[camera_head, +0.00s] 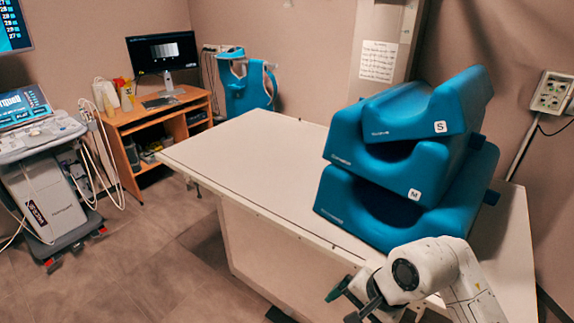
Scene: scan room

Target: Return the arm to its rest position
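My arm is at the lower right, in front of the exam table (255,165), with its white wrist bent over the table's near edge. My gripper (342,307) points down and to the left at the bottom of the picture. Its two dark fingers are apart and I see nothing between them. The parts below the fingers are cut off by the frame's edge.
Blue foam positioners marked S (415,112) and M (385,170), and a larger one (375,215) beneath, are stacked on the table near my arm. An ultrasound cart (45,185) and a wooden desk (150,118) stand left. Floor between is clear.

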